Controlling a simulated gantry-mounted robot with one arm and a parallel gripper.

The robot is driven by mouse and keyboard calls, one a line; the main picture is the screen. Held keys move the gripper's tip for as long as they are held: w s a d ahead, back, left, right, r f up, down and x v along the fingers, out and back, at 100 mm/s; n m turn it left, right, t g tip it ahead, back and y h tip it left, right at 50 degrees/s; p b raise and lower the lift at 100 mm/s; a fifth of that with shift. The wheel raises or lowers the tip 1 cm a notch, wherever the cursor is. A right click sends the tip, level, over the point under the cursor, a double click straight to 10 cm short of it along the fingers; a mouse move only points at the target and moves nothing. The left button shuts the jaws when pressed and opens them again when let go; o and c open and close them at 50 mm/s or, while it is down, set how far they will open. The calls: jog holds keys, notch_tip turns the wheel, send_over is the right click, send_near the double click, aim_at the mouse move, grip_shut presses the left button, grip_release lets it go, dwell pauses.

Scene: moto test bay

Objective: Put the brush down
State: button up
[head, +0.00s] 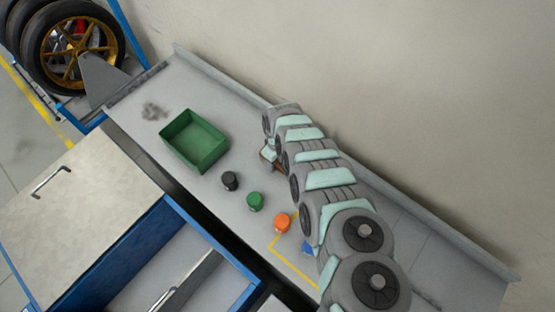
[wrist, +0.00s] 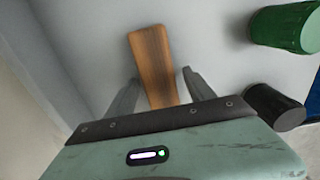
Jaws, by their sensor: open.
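The brush shows as a flat wooden handle (wrist: 152,52) in the wrist view, lying on or just above the grey bench surface. My gripper (wrist: 160,77) is open, with one finger on each side of the handle and gaps visible between them. The near end of the handle is hidden behind the gripper body, and I see no bristles. In the head view my arm covers most of this spot; only a small brown bit shows beside my gripper (head: 270,152).
The grey bench (head: 225,110) holds a green bin (head: 195,140), a black jar (head: 230,181), a green jar (head: 255,201) and an orange jar (head: 282,223). A yellow outline (head: 292,267) with a blue thing (head: 306,248) lies near my arm. A grey dust patch (head: 153,111) is at the far left.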

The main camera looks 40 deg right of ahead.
jog(key=shift+w+r, duration=0.1)
jog(key=shift+r, duration=0.5)
notch_tip(320, 180, up, 11)
dwell(0.4)
